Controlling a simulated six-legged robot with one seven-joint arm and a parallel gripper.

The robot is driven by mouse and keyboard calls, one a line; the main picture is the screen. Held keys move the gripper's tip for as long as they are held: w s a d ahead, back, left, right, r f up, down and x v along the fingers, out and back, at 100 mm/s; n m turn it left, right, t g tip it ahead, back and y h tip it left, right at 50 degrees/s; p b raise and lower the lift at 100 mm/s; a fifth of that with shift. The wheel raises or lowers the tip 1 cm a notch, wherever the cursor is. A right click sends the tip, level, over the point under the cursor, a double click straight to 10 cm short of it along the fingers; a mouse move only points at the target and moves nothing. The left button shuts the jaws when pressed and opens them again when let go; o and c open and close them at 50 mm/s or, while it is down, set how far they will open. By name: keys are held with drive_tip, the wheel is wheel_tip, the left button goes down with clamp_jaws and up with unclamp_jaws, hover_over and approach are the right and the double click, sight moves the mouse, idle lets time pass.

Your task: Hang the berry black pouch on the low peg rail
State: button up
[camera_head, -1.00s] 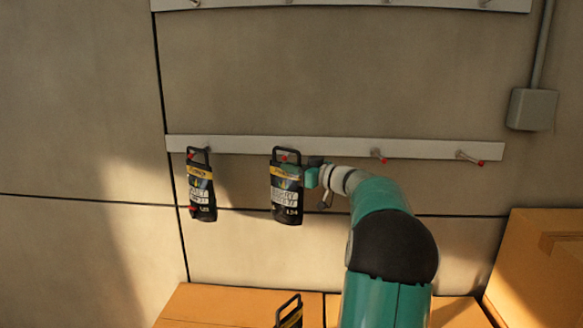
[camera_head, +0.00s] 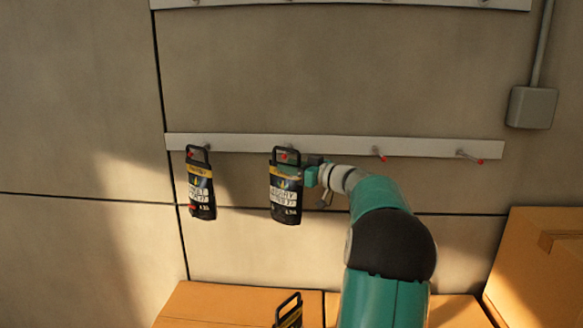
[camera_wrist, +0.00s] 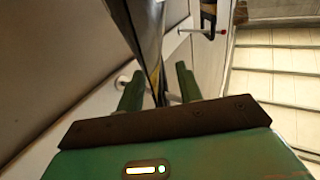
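A black pouch (camera_head: 284,205) with a yellow band and a pale label hangs upright at the second peg of the low peg rail (camera_head: 340,146). I cannot read its label surely. The red peg tip (camera_head: 284,156) shows inside its handle loop. My gripper (camera_head: 298,172) is at the pouch's upper right side. In the wrist view my gripper (camera_wrist: 158,80) has its two green fingers apart, on either side of the pouch's dark edge (camera_wrist: 153,55), with a gap showing at the right finger. The fingers' far ends are partly hidden in the head view.
Another black pouch (camera_head: 201,190) hangs on the leftmost peg. Two free pegs (camera_head: 379,154) (camera_head: 470,157) are on the right. A third pouch (camera_head: 289,313) is at the bottom by a cardboard box (camera_head: 235,305). A higher rail (camera_head: 345,4) runs above. More boxes (camera_head: 545,270) stand right.

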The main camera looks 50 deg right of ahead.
drive_tip(key=shift+f, duration=0.15)
drive_tip(key=s+d, duration=0.2)
drive_tip(key=s, duration=1.1)
drive_tip(key=shift+s, duration=0.35)
drive_tip(key=shift+d, duration=0.1)
